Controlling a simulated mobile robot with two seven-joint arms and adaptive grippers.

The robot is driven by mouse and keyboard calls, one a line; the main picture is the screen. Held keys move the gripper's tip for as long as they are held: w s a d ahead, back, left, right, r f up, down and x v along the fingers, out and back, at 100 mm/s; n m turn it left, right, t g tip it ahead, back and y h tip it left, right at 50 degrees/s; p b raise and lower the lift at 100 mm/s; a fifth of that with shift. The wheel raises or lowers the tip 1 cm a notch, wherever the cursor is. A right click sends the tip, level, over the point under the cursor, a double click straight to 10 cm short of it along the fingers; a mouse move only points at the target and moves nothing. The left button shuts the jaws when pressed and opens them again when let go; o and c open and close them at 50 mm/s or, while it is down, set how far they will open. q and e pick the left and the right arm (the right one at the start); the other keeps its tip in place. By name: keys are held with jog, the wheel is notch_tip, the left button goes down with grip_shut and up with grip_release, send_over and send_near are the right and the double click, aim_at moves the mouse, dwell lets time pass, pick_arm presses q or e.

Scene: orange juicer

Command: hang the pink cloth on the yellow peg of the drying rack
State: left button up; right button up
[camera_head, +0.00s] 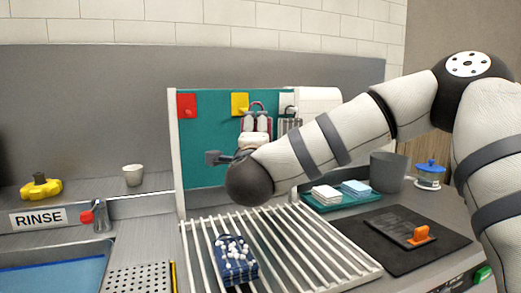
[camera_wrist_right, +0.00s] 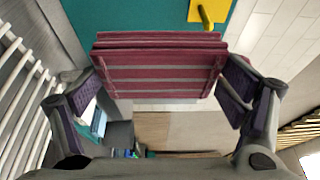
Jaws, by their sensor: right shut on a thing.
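The pink cloth (camera_wrist_right: 160,72), dark pink with grey stripes, is folded and held between the two fingers of my right gripper (camera_wrist_right: 160,88). In the head view the cloth (camera_head: 257,120) shows in front of the teal board, just right of and slightly below the yellow peg (camera_head: 240,104). In the right wrist view the yellow peg (camera_wrist_right: 208,14) sticks out from its yellow plate beyond the cloth's upper right edge. The cloth looks apart from the peg. My right forearm and wrist hide much of the gripper in the head view. My left gripper is out of view.
The teal board (camera_head: 205,140) also carries a red peg (camera_head: 187,105) and a whitish peg (camera_head: 287,103). A blue white-dotted cloth (camera_head: 232,262) lies on the white slatted rack (camera_head: 300,240). A teal tray (camera_head: 325,203) and a grey cup (camera_head: 387,172) stand to the right.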

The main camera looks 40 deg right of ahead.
jog(key=w+d+f, duration=0.1)
jog(key=w+d, duration=0.1)
jog(key=w, duration=0.8)
jog(key=shift+d, duration=0.15)
dwell(0.4)
jog(key=shift+f, duration=0.15)
dwell(0.3)
jog(key=o, duration=0.8)
jog(key=shift+d, duration=0.1)
jog(key=v, duration=1.2)
